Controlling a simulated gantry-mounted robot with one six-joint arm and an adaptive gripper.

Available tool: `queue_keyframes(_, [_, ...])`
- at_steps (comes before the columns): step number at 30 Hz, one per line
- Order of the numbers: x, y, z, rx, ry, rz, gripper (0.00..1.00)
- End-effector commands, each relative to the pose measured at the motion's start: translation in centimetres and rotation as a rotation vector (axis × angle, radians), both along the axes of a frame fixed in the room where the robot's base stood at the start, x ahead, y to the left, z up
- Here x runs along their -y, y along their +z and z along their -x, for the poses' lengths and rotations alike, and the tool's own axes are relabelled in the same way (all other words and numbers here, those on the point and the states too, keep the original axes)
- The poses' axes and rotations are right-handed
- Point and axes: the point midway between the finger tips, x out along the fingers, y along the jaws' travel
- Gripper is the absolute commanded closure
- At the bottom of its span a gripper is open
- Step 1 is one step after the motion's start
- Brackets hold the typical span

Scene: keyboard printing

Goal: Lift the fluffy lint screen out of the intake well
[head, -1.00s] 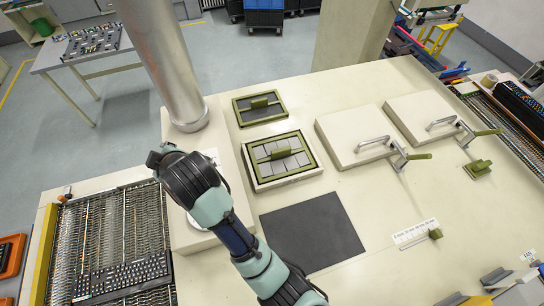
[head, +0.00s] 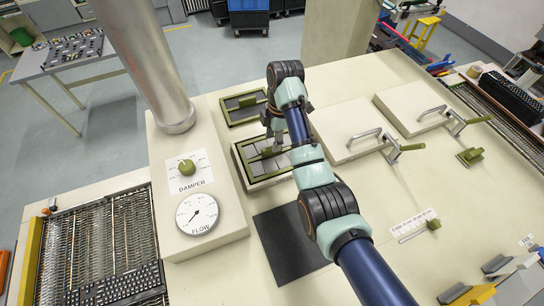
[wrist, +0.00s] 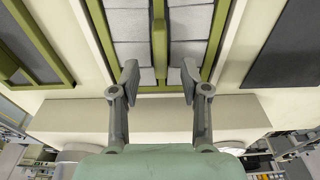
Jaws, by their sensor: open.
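The lint screen (head: 247,167) has a green frame, grey fluffy-looking pads and a raised green bar handle. It sits in the pale raised intake well (head: 270,183) in the head view, partly hidden by my arm. The screen's grey pads also show in the wrist view (wrist: 130,28), with the green handle (wrist: 159,40) running down the middle. My gripper (head: 273,141) is over the screen. In the wrist view my gripper (wrist: 159,82) is open and empty, one finger each side of the handle's line, with gaps on both sides.
A second green-framed, dark screen (head: 234,116) lies behind the well. A dark mat (head: 283,250) lies in front. Two pale lids (head: 340,130) with handles and green-tipped clamps stand to the right. The damper and flow panel (head: 190,210) and a metal duct (head: 150,65) are left.

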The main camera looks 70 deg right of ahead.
Motion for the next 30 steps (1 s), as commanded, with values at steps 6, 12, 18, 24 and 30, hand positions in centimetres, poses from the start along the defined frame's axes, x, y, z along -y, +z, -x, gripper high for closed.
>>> queue_keyframes(6, [-0.4, -3.4, -0.1, -0.004, 0.001, -0.004, 0.54])
queue_keyframes(12, [-0.5, -4.9, -0.3, -0.001, 0.000, 0.001, 0.54])
queue_keyframes(18, [-0.4, -4.9, -0.3, -0.001, 0.000, 0.001, 0.64])
queue_keyframes(24, [-0.5, -4.9, -0.3, 0.000, 0.000, 0.000, 0.97])
queue_keyframes(30, [-0.5, -4.9, -0.3, 0.000, 0.000, 0.000, 1.00])
